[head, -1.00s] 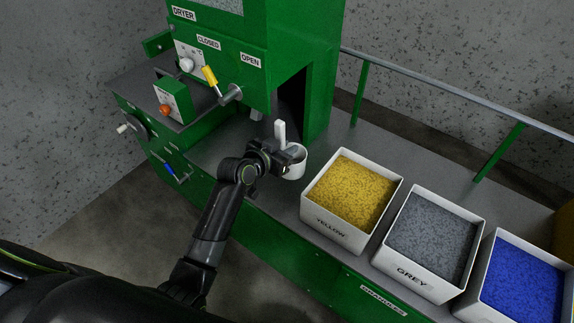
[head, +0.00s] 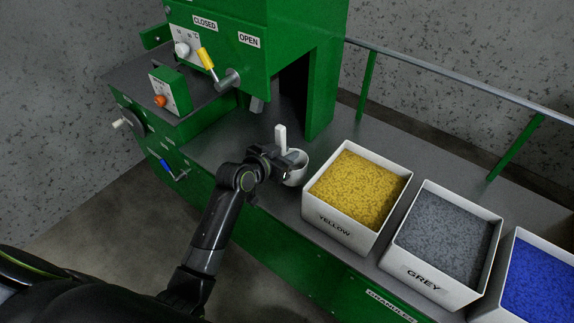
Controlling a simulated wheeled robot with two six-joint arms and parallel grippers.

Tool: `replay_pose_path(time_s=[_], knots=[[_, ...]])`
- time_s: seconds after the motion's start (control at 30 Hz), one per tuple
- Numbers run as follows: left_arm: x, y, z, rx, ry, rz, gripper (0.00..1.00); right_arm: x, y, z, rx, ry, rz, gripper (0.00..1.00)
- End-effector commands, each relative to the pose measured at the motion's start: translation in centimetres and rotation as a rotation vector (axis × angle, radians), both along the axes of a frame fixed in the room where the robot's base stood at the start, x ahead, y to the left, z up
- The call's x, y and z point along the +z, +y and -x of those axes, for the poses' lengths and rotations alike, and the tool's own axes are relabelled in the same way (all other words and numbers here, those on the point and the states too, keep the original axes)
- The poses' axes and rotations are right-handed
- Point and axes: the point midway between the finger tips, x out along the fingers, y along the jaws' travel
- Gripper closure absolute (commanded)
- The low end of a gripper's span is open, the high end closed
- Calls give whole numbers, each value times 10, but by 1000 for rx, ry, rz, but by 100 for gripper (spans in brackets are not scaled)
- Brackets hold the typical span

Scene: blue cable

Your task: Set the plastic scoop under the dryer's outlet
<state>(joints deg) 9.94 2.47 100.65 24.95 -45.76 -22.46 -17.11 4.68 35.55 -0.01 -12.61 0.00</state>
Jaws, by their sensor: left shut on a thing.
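The plastic scoop (head: 297,177) is a white cup with an upright flat handle (head: 281,138). It is just left of the yellow granule bin, over the grey deck. My left gripper (head: 284,162) is shut on the scoop at its near left side and hides part of the cup. I cannot tell whether the scoop touches the deck. The green dryer (head: 318,85) stands behind. Its outlet, a short grey spout (head: 257,105), hangs under the front, up and left of the scoop. The scoop is apart from it, on the near side. My right gripper is out of view.
White bins of yellow (head: 358,188), grey (head: 445,234) and blue (head: 540,280) granules line the deck at right. A yellow-handled lever (head: 207,60) sits on the dryer front above the outlet. The deck (head: 215,142) below and left of the outlet is clear.

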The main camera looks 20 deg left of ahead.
Motion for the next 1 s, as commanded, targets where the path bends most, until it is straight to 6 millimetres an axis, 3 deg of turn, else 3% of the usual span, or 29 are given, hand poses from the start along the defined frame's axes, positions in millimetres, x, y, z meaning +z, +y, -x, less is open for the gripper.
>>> replay_pose_path(time_s=[0.27,0.63,0.67,0.8,1.0], knots=[[-36,0,1,1,3,1,100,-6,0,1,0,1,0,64],[-40,0,0,0,0,0,100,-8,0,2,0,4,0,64],[-41,0,0,0,1,0,77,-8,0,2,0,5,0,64],[-40,0,0,0,1,1,59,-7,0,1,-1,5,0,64],[-40,0,0,0,1,0,57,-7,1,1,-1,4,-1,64]])
